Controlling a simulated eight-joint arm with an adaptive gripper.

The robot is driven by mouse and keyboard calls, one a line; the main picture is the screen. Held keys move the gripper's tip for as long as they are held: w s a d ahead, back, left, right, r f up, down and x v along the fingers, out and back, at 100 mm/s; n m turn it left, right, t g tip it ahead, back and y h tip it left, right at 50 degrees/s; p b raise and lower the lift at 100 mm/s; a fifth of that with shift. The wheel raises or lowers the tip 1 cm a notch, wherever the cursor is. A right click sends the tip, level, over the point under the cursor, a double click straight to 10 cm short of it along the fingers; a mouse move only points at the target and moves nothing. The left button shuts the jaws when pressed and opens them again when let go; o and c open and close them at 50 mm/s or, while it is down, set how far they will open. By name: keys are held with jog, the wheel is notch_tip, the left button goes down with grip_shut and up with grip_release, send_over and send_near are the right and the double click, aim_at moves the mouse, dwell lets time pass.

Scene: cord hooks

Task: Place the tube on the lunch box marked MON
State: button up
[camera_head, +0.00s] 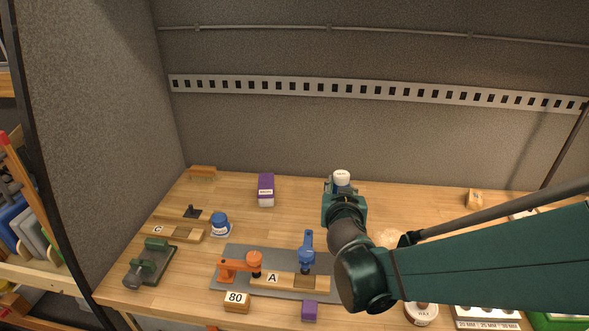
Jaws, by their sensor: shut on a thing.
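My gripper (343,190) is over the back middle of the wooden bench, seen from behind with my arm reaching in from the right. It is shut on a white-topped round container (341,176) with small dark print that I cannot read. My gripper hides the lower part of this container, so I cannot tell whether it touches the bench or is the tube. I can make out no lunch box and no MON label. A purple and white box (266,189) stands to the left of my gripper, apart from it.
A grey mat (226,256) in front holds an orange clamp (240,265), a blue clamp (307,250) and a wood block marked A (285,281). A blue jar (220,222) and a green vise (151,263) are left. A round tin (421,314) is front right.

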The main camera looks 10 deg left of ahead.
jog(key=w+a+r+n+y+p, duration=0.1)
jog(key=w+a+r+p, duration=0.15)
jog(key=a, duration=0.35)
jog(key=w+a+r+p, duration=0.2)
jog(key=w+a+p, duration=0.2)
jog(key=a, duration=0.2)
jog(key=r+n+y+p, duration=0.1)
jog(key=y+p, duration=0.1)
jog(key=p, duration=0.6)
send_over(264, 189)
jog(key=shift+w+r, duration=0.15)
jog(key=shift+f, duration=2.95)
jog(key=shift+f, duration=0.1)
jog(key=shift+f, duration=1.95)
jog(key=shift+f, duration=0.15)
